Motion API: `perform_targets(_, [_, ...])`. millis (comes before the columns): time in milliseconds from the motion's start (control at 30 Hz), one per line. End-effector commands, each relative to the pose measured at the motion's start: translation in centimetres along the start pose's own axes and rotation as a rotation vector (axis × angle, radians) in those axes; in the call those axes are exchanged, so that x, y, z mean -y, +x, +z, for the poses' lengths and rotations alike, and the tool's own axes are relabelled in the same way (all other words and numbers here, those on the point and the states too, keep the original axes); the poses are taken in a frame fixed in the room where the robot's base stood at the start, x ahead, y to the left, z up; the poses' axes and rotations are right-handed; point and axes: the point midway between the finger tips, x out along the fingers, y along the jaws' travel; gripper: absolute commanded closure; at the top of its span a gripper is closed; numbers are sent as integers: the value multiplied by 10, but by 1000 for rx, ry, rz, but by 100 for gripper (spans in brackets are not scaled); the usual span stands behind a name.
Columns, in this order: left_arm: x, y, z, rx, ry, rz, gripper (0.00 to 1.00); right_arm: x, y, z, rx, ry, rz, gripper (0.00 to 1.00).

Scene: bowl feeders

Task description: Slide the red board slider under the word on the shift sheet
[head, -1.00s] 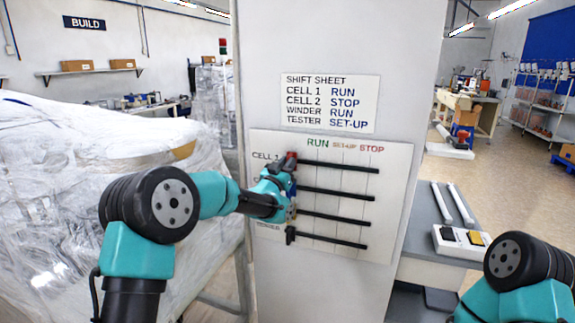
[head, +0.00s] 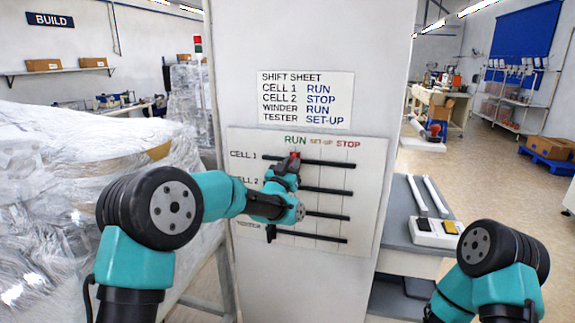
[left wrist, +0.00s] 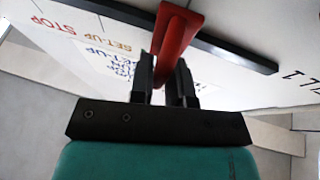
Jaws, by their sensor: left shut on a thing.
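The red board slider (head: 295,155) sits in the CELL 1 slot, the top one on the white board (head: 368,190). It stands about under the green word RUN, left of SET-UP and STOP. My left gripper (head: 292,166) is shut on it; in the left wrist view its red handle (left wrist: 178,35) is between the two dark fingers (left wrist: 165,82). The shift sheet (head: 340,88) above the board reads CELL 1 RUN, CELL 2 STOP, WINDER RUN, TESTER SET-UP. My right arm shows at the lower right, but its gripper is out of view.
A dark slider (head: 271,234) is at the left end of the bottom slot. My left arm hides the left parts of the middle slots. A grey bench (head: 385,225) with a switch box (head: 435,233) stands right of the panel. Plastic-wrapped goods (head: 60,200) fill the left.

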Motion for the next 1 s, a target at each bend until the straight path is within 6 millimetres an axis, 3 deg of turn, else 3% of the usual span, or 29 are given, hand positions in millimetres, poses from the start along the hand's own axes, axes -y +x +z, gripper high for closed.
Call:
perform_targets(33, [1,0,-1,-2,1,-1,100,0,0,0,0,0,0,57])
perform_targets(67, [1,0,-1,-2,1,-1,81,0,0,0,0,0,0,57])
perform_targets(267, [1,0,-1,-2,1,-1,62,0,0,0,0,0,0,57])
perform_targets(667, [2,-5,-1,-1,0,-2,62,0,0,0,0,0,0,57])
perform_targets(1000, [2,-47,-1,1,0,-1,62,0,0,0,0,0,0,57])
